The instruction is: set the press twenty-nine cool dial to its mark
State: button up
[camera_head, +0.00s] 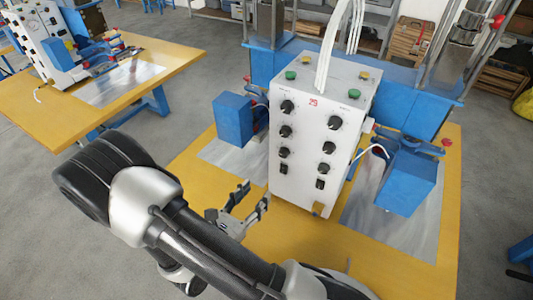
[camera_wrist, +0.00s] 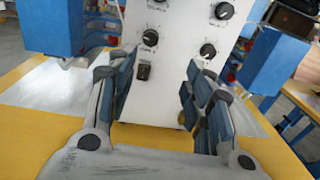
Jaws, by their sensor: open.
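The white control box of press 29 (camera_head: 316,122) stands upright on the yellow table, with a red "29" near its top front edge. Its front carries two columns of black dials, among them an upper left dial (camera_head: 287,107) and an upper right dial (camera_head: 335,122). The dial labels and marks are too small to read, so I cannot tell which is the cool dial. My gripper (camera_head: 254,198) is open and empty, in front of the box's lower left side. In the wrist view, the box face (camera_wrist: 178,60) shows between my open fingers (camera_wrist: 160,95), with dials beyond them.
Blue blocks stand at the left (camera_head: 233,119) and right (camera_head: 406,183) of the box, above metal plates. Green and yellow buttons and white cables top the box. The yellow table (camera_head: 290,245) is bare in front. Another press table (camera_head: 180,58) stands at the left.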

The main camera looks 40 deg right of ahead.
jog(key=n+b, duration=0.1)
send_near(282, 154)
jog(key=shift+t, duration=0.4)
jog(key=x, duration=0.8)
jog(key=shift+s+d+f, duration=0.1)
jog(key=shift+s+d, duration=0.1)
jog(key=shift+d, duration=0.05)
jog(key=shift+c, duration=0.4)
jog(key=c, duration=1)
